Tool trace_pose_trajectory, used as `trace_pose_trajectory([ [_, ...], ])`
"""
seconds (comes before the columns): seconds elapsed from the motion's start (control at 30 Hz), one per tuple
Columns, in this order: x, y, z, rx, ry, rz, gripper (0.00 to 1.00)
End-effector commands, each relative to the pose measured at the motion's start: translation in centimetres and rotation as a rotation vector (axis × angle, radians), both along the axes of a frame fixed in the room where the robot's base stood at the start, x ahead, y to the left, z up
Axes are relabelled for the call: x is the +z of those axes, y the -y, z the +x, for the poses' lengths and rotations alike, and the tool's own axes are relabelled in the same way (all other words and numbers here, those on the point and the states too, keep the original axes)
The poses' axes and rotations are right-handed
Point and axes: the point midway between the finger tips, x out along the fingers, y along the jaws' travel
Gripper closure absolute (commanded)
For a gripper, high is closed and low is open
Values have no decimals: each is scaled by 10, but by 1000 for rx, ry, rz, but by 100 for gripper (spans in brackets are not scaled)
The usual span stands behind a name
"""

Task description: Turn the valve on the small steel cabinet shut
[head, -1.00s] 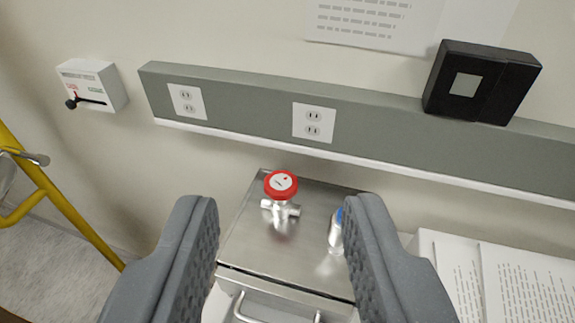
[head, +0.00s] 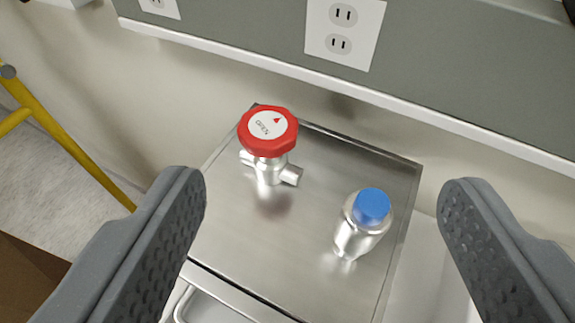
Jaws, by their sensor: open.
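The valve (head: 268,132) has a red knob with a white top that reads OPEN and a small red arrow. Its metal body with side stubs stands upright on the top of the small steel cabinet (head: 310,160), toward the back left. My gripper (head: 322,210) is open and empty. Its two grey, dimpled fingers stand wide apart at the left and right of the picture. The valve shows between them, further off, and neither finger touches it.
A steel bottle with a blue cap (head: 362,222) stands on the cabinet top, right of the valve. Behind is a wall with a grey rail (head: 440,75) and an outlet (head: 343,30). A yellow tubular frame (head: 70,155) is at the left. A brown surface (head: 30,280) shows at lower left.

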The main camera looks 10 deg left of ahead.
Motion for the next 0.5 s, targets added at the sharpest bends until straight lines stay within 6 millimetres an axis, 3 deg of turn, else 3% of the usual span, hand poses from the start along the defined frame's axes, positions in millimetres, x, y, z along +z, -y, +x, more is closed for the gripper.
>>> trace_pose_trajectory([
  [0.2,-42,-16,6,70,-28,22,30],
  [0.5,-59,-25,13,94,-23,32,30],
])
